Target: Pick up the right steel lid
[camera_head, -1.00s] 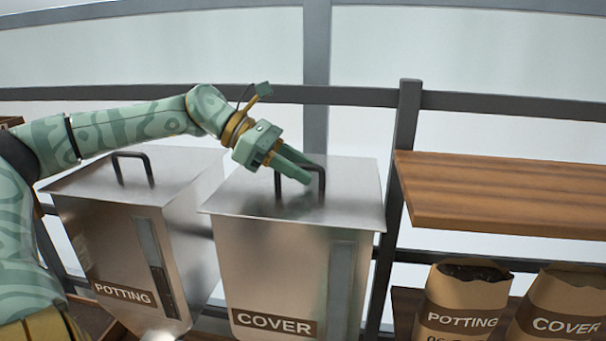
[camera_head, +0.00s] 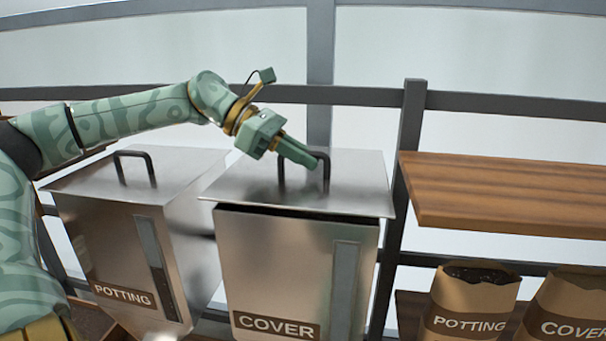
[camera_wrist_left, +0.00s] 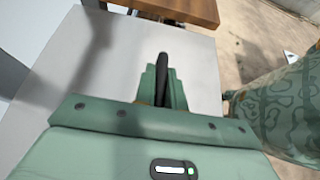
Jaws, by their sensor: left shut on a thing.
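The right steel lid (camera_head: 350,187) is a flat square plate with a dark arched handle (camera_head: 326,172). It is raised slightly above the COVER hopper (camera_head: 290,265), with a dark gap showing under its front edge. My left gripper (camera_head: 299,157) is shut on the lid's handle. In the left wrist view, the handle (camera_wrist_left: 162,75) stands between the green fingers (camera_wrist_left: 160,85), over the grey lid (camera_wrist_left: 110,70). The left steel lid (camera_head: 180,180) sits on the POTTING hopper (camera_head: 100,250). My right gripper is not in view.
A wooden shelf (camera_head: 500,190) stands to the right of the hoppers. Below it are a POTTING bag (camera_head: 468,300) and a COVER bag (camera_head: 565,305). Dark rails and a post (camera_head: 408,135) run behind the hoppers.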

